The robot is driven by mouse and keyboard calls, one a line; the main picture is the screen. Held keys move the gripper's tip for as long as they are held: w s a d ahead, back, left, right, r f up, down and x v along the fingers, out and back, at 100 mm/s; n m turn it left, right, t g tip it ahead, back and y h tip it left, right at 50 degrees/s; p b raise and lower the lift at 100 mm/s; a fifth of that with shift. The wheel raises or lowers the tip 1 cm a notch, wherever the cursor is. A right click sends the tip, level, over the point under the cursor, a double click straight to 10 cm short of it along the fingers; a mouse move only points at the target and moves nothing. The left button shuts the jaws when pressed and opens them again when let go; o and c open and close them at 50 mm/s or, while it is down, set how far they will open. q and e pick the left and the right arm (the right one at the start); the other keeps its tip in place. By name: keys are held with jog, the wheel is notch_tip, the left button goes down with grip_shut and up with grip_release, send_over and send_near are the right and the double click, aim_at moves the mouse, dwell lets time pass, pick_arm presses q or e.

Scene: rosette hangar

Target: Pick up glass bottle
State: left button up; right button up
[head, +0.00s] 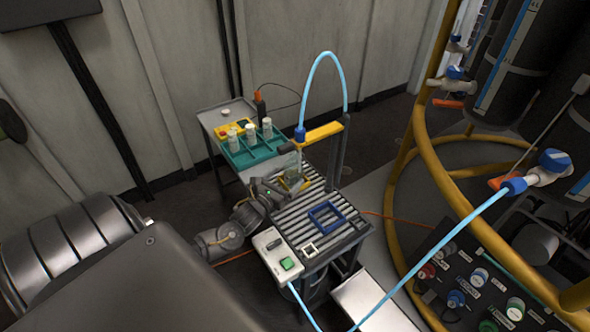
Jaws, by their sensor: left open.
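A clear glass bottle (293,164) stands at the far part of the slatted table (308,211), under the yellow arm of the filling stand (322,132). It is small and see-through, and its lower part is hard to make out. My left gripper (281,186) reaches in from the left, low over the table, with its jaws open. The fingers are close beside the bottle's lower part; I cannot tell whether they touch it. My right gripper is not in view.
A green tray (250,157) with several white bottles stands on a side table behind. A blue square frame (326,216) and a control box with a green button (287,264) are on the slatted table. A light blue hose (329,56) arches above. Yellow rails (399,187) stand right.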

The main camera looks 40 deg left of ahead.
aim_at(297, 165)
pick_arm(q)
jog(key=shift+w+a, duration=0.1)
jog(key=shift+w, duration=1)
jog(key=shift+w+r, duration=0.1)
jog(key=shift+w, duration=0.2)
jog(key=w, duration=0.3)
jog(key=shift+w+a, duration=0.25)
jog(key=shift+w, duration=0.45)
jog(key=shift+c, duration=1)
jog(key=c, duration=1)
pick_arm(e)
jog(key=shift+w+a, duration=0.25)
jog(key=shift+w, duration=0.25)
